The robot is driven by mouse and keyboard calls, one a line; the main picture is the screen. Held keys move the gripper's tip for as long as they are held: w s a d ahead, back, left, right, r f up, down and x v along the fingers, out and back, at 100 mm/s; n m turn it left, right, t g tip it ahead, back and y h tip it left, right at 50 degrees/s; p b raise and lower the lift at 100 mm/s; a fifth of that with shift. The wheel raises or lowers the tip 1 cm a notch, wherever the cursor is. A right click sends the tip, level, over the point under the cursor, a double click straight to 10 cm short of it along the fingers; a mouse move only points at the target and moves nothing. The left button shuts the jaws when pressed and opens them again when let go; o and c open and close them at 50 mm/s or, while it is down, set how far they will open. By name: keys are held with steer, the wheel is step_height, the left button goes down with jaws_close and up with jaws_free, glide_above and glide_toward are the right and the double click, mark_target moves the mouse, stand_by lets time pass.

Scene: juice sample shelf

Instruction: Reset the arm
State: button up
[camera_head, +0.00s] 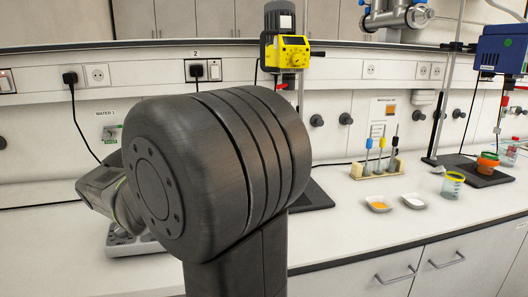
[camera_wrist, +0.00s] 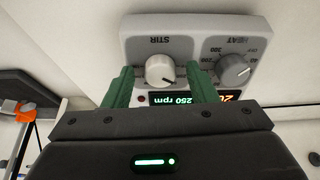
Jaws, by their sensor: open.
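My gripper (camera_wrist: 160,80) shows in the wrist view with two green fingers spread apart, open and with nothing held between them. Beyond the fingers is the grey front panel of a stirring hotplate (camera_wrist: 198,30), seen upside down. Its white STIR knob (camera_wrist: 160,70) appears between the fingertips; I cannot tell whether they touch it. The dark HEAT knob (camera_wrist: 235,69) is to the right. A lit display (camera_wrist: 172,104) reads 250 rpm, its other part partly hidden. In the head view my large dark arm joint fills the middle and hides my gripper.
In the head view, a pipette rack (camera_head: 376,168), two small dishes (camera_head: 414,201) and a beaker (camera_head: 452,186) stand on the white bench to the right. A yellow stirrer head (camera_head: 287,52) hangs behind my arm. The right front bench is clear.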

steer(key=p+v, duration=0.2)
steer(key=v, duration=1.1)
steer(key=b+x, duration=0.2)
steer(key=x, duration=1.1)
steer(key=shift+f, duration=0.3)
steer(key=shift+r+n, duration=0.3)
steer(key=shift+r, duration=0.05)
steer(key=shift+n+p, duration=0.4)
steer(key=n+p, duration=0.1)
steer(key=n, duration=0.3)
steer(key=shift+d+y+p, duration=0.1)
steer(key=shift+y+p, duration=0.25)
steer(key=shift+y, duration=0.05)
steer(key=p+v, duration=0.1)
steer(key=v, duration=1.1)
steer(key=shift+d+r+g, duration=0.2)
steer(key=shift+r+g, duration=0.15)
steer(key=shift+g, duration=0.05)
